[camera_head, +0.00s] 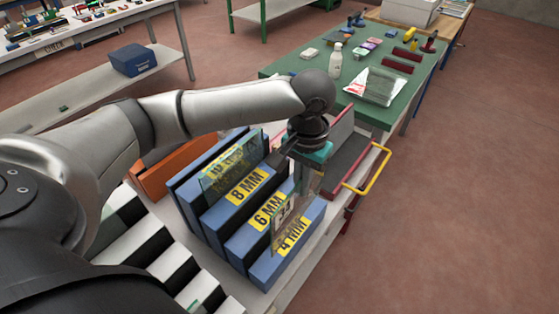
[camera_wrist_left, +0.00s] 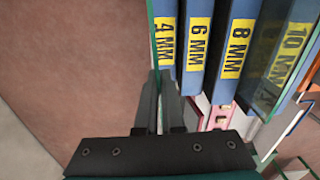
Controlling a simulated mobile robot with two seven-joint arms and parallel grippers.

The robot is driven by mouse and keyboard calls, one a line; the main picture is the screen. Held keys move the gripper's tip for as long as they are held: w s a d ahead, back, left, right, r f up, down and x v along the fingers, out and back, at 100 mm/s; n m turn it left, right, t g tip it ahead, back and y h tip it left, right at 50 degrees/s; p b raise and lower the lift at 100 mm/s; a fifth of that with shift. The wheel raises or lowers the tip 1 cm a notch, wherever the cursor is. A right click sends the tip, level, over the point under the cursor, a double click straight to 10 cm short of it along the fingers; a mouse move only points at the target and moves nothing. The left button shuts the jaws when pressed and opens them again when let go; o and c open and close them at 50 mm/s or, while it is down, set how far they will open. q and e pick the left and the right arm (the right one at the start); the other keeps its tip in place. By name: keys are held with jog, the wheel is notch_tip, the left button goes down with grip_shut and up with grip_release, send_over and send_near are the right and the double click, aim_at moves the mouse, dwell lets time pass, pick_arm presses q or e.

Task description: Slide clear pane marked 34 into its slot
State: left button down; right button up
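My left gripper (camera_head: 308,168) points down over the near end of a blue slotted rack (camera_head: 262,268) and is shut on a clear pane (camera_head: 287,222). The pane hangs upright beside the 6 MM and 4 MM labels and carries a pale tag that I cannot read for certain. In the left wrist view the fingers (camera_wrist_left: 160,88) grip the pane's edge, and its green rim (camera_wrist_left: 152,40) runs alongside the 4 MM divider (camera_wrist_left: 165,10). I cannot tell whether its lower edge is within a slot. My right gripper is not in view.
Another clear pane (camera_head: 222,175) stands by the 10 MM label. An orange block (camera_head: 168,172) is behind the rack. A green table (camera_head: 345,113) with a bottle (camera_head: 335,60) stands beyond. Open floor lies right.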

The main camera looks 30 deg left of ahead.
pick_arm(q)
jog(key=shift+w+a+f+p, duration=0.55)
jog(key=shift+a+f+p, duration=0.65)
jog(key=shift+a+p, duration=1.65)
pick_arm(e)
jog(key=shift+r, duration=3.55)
pick_arm(q)
notch_tip(320, 180, down, 12)
jog(key=b, duration=0.5)
jog(key=shift+d+f+m, duration=0.25)
jog(key=shift+d+m, duration=0.05)
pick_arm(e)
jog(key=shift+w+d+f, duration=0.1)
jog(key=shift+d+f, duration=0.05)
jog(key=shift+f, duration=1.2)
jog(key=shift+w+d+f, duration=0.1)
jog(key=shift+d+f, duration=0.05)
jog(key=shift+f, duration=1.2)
pick_arm(q)
jog(key=shift+f, duration=0.4)
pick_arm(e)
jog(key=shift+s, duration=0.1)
pick_arm(q)
jog(key=c, duration=1)
grip_release()
jog(key=shift+o, duration=0.2)
